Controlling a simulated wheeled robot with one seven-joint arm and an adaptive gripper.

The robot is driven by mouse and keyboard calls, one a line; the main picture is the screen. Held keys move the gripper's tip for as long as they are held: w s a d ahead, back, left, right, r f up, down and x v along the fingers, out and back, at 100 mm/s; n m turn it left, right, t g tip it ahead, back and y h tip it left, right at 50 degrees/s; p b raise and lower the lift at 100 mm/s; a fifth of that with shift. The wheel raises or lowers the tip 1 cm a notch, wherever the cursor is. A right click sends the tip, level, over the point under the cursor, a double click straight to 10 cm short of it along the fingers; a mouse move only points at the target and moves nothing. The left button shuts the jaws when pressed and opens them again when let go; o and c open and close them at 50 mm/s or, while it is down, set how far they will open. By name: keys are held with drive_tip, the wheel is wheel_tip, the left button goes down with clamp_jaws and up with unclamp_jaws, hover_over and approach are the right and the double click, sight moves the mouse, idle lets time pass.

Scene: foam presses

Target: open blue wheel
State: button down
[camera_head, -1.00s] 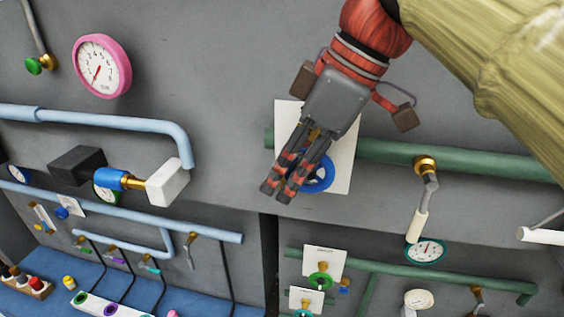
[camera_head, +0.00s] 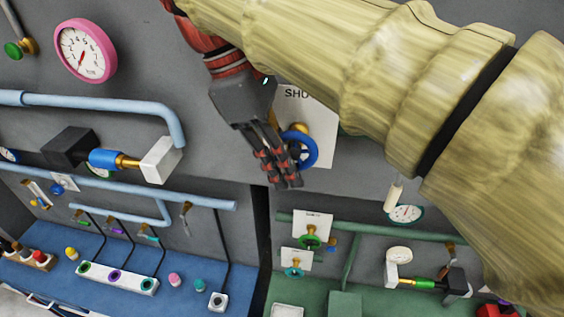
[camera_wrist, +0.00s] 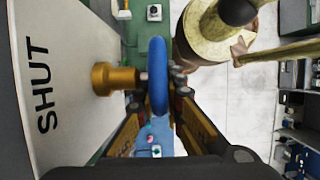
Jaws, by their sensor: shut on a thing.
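The blue wheel (camera_head: 309,150) stands on a brass stem in front of a white plate (camera_head: 320,110) on the grey wall. My gripper (camera_head: 284,180) is at the wheel's left side in the head view and hides part of it. In the wrist view the blue wheel (camera_wrist: 158,75) is edge-on, its rim between the two fingers of my gripper (camera_wrist: 161,103), which is shut on it. The brass stem (camera_wrist: 115,78) joins the wheel to the plate (camera_wrist: 75,60), which reads SHUT.
My forearm covers the upper right of the head view. A pink-rimmed gauge (camera_head: 86,50), a light-blue pipe (camera_head: 95,105) and a white block (camera_head: 160,160) are to the left. Green valve wheels (camera_head: 309,242) and a green pipe (camera_head: 375,230) lie below.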

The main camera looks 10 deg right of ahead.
drive_tip(key=shift+d+f+h, duration=0.1)
drive_tip(key=shift+h, duration=0.2)
idle(0.4)
drive_tip(key=c, duration=1.9)
unclamp_jaws()
